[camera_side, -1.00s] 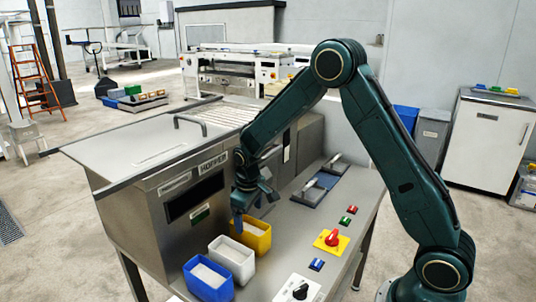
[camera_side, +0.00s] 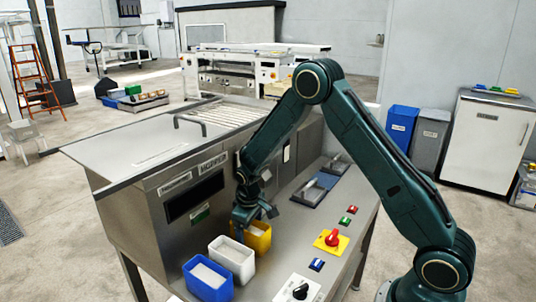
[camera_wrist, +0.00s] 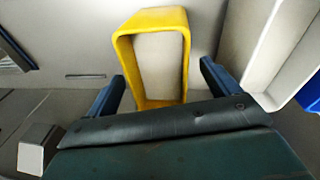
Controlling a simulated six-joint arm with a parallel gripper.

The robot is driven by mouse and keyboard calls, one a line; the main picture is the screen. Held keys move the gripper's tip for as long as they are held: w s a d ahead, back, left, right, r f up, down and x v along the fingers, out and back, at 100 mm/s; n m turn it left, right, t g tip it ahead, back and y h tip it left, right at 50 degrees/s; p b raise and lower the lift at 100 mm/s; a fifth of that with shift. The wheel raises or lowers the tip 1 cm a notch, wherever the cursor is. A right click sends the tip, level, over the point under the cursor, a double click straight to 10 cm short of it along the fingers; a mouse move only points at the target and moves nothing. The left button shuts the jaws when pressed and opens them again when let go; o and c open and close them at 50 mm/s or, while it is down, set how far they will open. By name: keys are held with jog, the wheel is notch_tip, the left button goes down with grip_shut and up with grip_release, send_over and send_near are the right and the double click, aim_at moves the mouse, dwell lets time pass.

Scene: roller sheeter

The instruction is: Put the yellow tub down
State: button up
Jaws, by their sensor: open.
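The yellow tub (camera_side: 262,244) stands upright on the metal counter, the farthest in a row of three tubs, with pale contents inside. My gripper (camera_side: 252,216) is low over it and hides part of its rim. In the wrist view the yellow tub (camera_wrist: 183,45) shows its open top ahead of the gap between my fingers. My gripper (camera_wrist: 162,74) is open, one blue finger on each side of the tub's near part. I cannot tell whether the fingers touch it.
A white tub (camera_side: 233,262) and a blue tub (camera_side: 208,282) stand close beside it toward the front. The panel of the steel machine (camera_side: 195,200) rises just left. A red knob on a yellow plate (camera_side: 332,241) and small switches lie to the right.

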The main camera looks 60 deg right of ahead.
jog(key=shift+f, duration=0.3)
jog(key=c, duration=1.5)
jog(key=shift+r, duration=0.2)
jog(key=shift+s+r, duration=0.15)
jog(key=shift+r, duration=0.35)
notch_tip(320, 180, up, 6)
jog(key=s, duration=1.9)
jog(key=shift+s+f, duration=0.15)
jog(key=shift+s, duration=0.2)
